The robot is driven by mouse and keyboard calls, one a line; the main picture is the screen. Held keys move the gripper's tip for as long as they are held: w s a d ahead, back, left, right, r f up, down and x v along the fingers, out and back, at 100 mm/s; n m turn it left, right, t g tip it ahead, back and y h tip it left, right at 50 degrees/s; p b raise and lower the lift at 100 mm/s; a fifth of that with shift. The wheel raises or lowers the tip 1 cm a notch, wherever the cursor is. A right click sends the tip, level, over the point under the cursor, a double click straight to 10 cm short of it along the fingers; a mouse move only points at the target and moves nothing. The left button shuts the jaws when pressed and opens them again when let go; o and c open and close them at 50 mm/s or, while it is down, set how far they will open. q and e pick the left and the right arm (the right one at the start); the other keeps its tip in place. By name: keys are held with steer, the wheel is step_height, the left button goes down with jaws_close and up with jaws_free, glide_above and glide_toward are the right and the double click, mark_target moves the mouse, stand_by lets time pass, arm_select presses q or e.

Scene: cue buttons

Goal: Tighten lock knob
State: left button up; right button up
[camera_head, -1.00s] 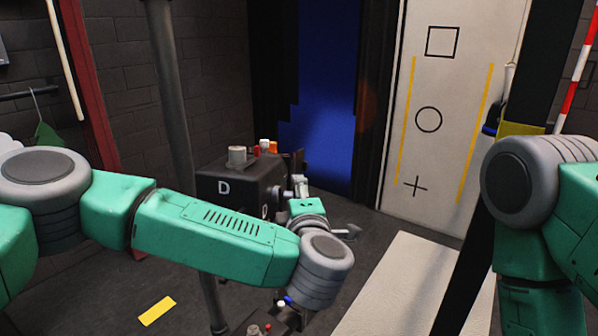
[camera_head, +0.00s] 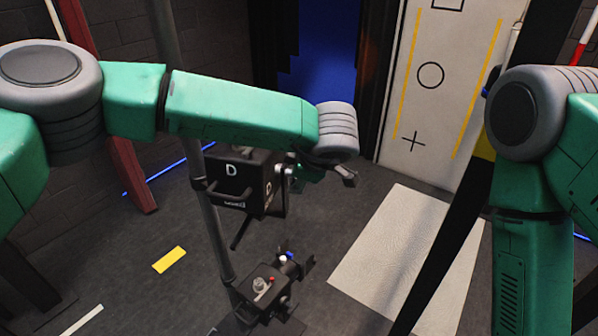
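A black box marked D (camera_head: 232,168) is mounted beside a grey pole (camera_head: 216,240), with a small silver part on its right side. Below it is a second black device (camera_head: 268,306) with a silver knob (camera_head: 260,285) and small red, white and blue pieces on top. I cannot tell which part is the lock knob. My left arm reaches across from the left, above the box. My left gripper (camera_head: 320,174) is close to the box's right side, partly hidden by its wrist. I cannot tell its opening or whether it touches anything. My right gripper is out of view.
A pale mat (camera_head: 390,265) lies on the floor right of the devices. A white panel with markings (camera_head: 428,100) stands behind. A yellow floor mark (camera_head: 169,260) lies at left.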

arm_select(q)
steer(key=g, duration=0.3)
steer(key=shift+m+y, duration=0.4)
steer(key=shift+g+y, duration=0.3)
steer(key=shift+g, duration=0.9)
steer(key=shift+w+m, duration=0.1)
steer(key=shift+m, duration=0.2)
steer(key=o, duration=1.2)
steer(key=shift+d+r, duration=0.15)
steer(key=shift+r, duration=0.1)
steer(key=v, duration=0.6)
steer(key=shift+w+d+r, duration=0.2)
steer(key=shift+d+r, duration=0.1)
steer(key=shift+r, duration=0.1)
